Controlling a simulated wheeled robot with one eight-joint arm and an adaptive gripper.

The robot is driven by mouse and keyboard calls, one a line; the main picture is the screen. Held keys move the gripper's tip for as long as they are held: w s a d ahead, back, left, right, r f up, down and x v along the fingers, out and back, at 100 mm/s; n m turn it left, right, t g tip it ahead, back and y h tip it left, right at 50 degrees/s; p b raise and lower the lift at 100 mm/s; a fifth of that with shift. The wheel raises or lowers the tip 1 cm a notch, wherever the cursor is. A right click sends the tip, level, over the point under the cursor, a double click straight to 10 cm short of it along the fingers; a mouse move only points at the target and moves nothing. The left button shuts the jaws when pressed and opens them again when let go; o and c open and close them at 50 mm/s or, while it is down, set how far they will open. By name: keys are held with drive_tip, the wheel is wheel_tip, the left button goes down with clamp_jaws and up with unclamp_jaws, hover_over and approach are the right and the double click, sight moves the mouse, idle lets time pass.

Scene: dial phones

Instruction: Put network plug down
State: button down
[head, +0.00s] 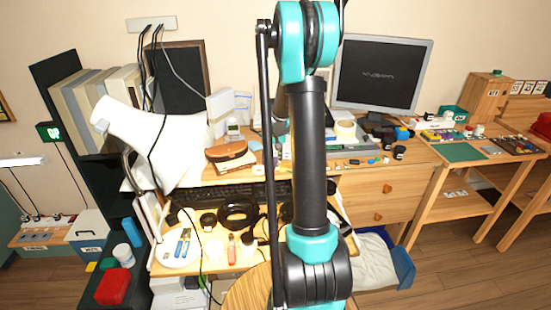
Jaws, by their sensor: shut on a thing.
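My arm rises through the middle of the head view, bends at the top and reaches down behind itself. My gripper (279,133) shows only as a small dark shape left of the upright arm link, in front of the back of the desk (383,172). It is shut, and its fingertips are largely hidden. The network plug in its grip is too small and too covered to make out. Whether the plug touches anything below cannot be told.
A monitor (382,75) stands at the back right of the desk. A brown pouch (228,152) and a white lamp (150,140) are to the left. The pull-out shelf (215,262) holds headphones (238,214) and tools. Small items crowd the desktop right of my arm.

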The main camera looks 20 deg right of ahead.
drive_tip(key=c, duration=1.5)
unclamp_jaws()
drive_tip(key=shift+f, duration=0.1)
wheel_tip(320, 180, up, 11)
drive_tip(key=s, duration=0.2)
drive_tip(key=s+a+f+n, duration=0.1)
drive_tip(key=s+a+f, duration=0.2)
drive_tip(key=s, duration=0.6)
drive_tip(key=s+a+f+n+t, duration=0.1)
drive_tip(key=s+a, duration=0.4)
drive_tip(key=s, duration=0.5)
drive_tip(key=s+a+f+n+t, duration=0.1)
drive_tip(key=s+a+f, duration=0.3)
drive_tip(key=s, duration=0.5)
drive_tip(key=shift+s+f+n+y, duration=0.25)
drive_tip(key=shift+f+n+y, duration=0.15)
drive_tip(key=shift+f+n, duration=0.3)
